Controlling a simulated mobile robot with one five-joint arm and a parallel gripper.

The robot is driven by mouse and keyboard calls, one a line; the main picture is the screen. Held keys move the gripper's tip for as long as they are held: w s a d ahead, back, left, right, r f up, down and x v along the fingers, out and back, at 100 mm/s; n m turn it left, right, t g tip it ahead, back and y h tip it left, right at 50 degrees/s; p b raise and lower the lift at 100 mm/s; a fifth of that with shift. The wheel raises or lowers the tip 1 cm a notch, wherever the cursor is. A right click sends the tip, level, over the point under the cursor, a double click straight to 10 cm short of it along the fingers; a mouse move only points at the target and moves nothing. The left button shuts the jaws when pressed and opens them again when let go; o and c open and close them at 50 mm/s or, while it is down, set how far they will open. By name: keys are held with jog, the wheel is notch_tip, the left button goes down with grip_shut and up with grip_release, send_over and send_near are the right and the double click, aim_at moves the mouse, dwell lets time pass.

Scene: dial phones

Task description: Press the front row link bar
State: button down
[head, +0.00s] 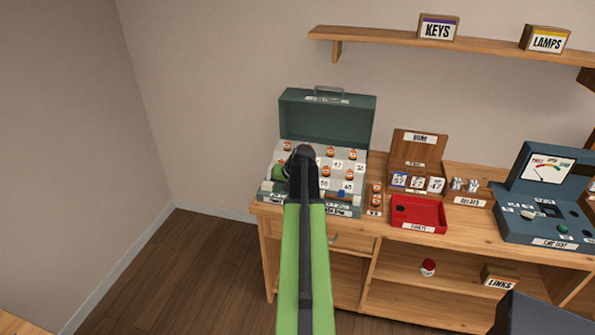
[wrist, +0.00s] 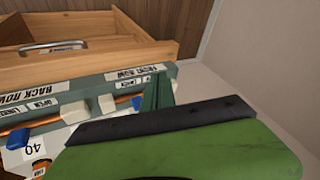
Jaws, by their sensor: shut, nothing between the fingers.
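The green case (head: 327,118) stands open on the bench, with a pale panel of numbered, orange-topped pieces. In the wrist view, its front edge has a FRONT ROW label (wrist: 132,75) and a BACK ROW label (wrist: 28,93). Below the FRONT ROW label is a cream block (wrist: 105,104) and a blue block (wrist: 137,101), with a bit of orange bar between them. In the head view, my arm hides part of the panel and most of the gripper.
A red tray (head: 419,213), a wooden box with numbered pieces (head: 417,164) and a blue meter unit (head: 545,215) stand right of the case. A wooden drawer (wrist: 90,40) shows beyond the case edge in the wrist view. The floor at the left is clear.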

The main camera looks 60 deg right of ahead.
jog(key=s+d+r+m+h, duration=0.1)
jog(key=s+d+r, duration=0.2)
jog(key=s+d, duration=0.4)
jog(key=shift+s+d+r+m+t+p, duration=0.2)
jog(key=shift+d+m+t+p, duration=0.25)
jog(key=shift+d, duration=0.45)
jog(key=shift+f, duration=0.1)
jog(key=b+x, duration=0.8)
jog(key=x, duration=0.2)
jog(key=shift+d, duration=0.15)
